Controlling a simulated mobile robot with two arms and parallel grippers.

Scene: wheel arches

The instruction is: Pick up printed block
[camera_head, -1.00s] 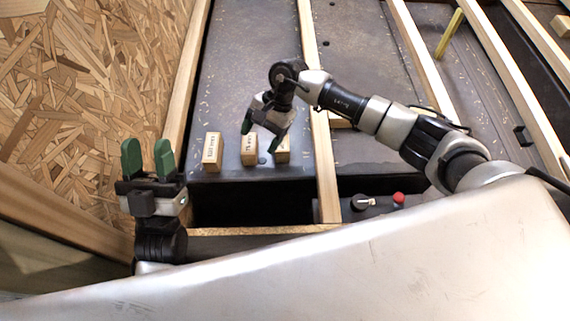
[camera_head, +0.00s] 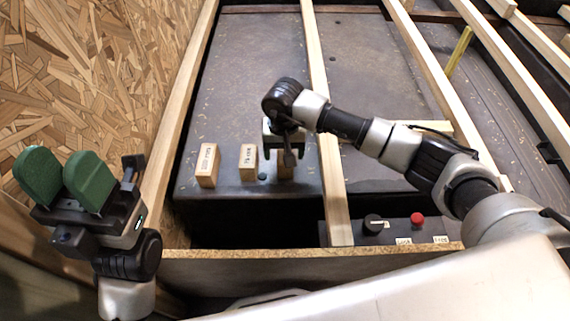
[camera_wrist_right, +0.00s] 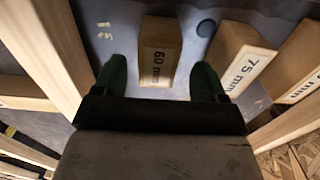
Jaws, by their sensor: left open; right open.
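Three wooden blocks with printed labels stand in a row on the dark panel. In the right wrist view they are the 60 mm block (camera_wrist_right: 160,48), the 75 mm block (camera_wrist_right: 238,58) and a third block (camera_wrist_right: 300,62) whose label is cut off. In the head view the left block (camera_head: 207,166) and middle block (camera_head: 248,163) are clear; the right block (camera_head: 286,171) is partly hidden by my right gripper (camera_head: 284,152). That gripper is open, pointing down; in the wrist view its green fingers (camera_wrist_right: 161,78) lie either side of the 60 mm block. My left gripper (camera_head: 66,182) is open and empty.
Wooden beams flank the panel, one (camera_head: 326,130) just right of the blocks. A chipboard wall (camera_head: 90,80) rises at left. A dark gap and a chipboard edge (camera_head: 300,255) lie in front. A control box with a red button (camera_head: 417,219) and black knob (camera_head: 373,224) is at right.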

